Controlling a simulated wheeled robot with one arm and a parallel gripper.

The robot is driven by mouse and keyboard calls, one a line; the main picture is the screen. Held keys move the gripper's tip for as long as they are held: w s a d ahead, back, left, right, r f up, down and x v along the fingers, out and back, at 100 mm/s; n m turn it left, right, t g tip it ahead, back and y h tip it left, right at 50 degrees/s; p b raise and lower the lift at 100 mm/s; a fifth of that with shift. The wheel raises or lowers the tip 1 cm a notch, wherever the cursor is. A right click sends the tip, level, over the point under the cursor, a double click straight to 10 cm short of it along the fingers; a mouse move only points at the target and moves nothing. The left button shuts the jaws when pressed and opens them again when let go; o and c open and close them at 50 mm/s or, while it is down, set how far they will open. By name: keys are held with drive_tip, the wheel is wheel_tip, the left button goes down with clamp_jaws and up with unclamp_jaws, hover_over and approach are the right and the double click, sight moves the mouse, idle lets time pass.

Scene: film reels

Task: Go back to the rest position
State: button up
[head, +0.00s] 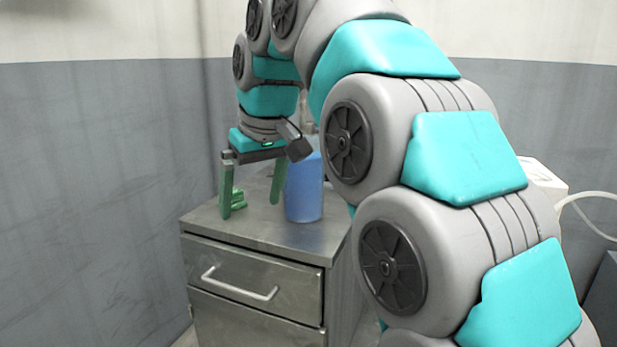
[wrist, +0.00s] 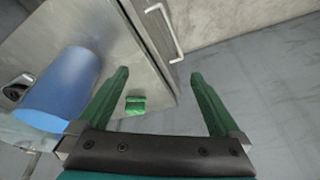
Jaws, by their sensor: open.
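My gripper (head: 251,197) hangs from my arm above the metal cabinet, its two green fingers pointing down, open with nothing between them. It also shows in the wrist view (wrist: 157,75), fingers spread wide. A blue cylindrical container (head: 305,190) stands on the cabinet top just right of the right finger; it is at the left in the wrist view (wrist: 60,90). A small green object (head: 239,198) lies on the cabinet top behind the gripper; it shows beside the left finger in the wrist view (wrist: 134,105).
The metal cabinet (head: 262,238) has drawers with a bar handle (head: 239,284) on its front. A grey wall (head: 90,200) stands to the left. A white item with a hose (head: 541,174) is at the right, behind my arm. A small dark item (wrist: 17,88) lies beyond the container.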

drive_tip(key=s+d+f+m+g+h, duration=0.25)
drive_tip(key=s+d+f+m, duration=0.35)
drive_tip(key=s+d+f, duration=1.4)
drive_tip(key=s+d+f+m+g, duration=0.1)
drive_tip(key=s+d+f, duration=0.3)
drive_tip(key=s+f, duration=0.5)
drive_tip(key=shift+s+f+m+g, duration=0.15)
drive_tip(key=shift+s+m+g, duration=0.15)
drive_tip(key=shift+s+g, duration=0.15)
drive_tip(key=shift+c, duration=0.3)
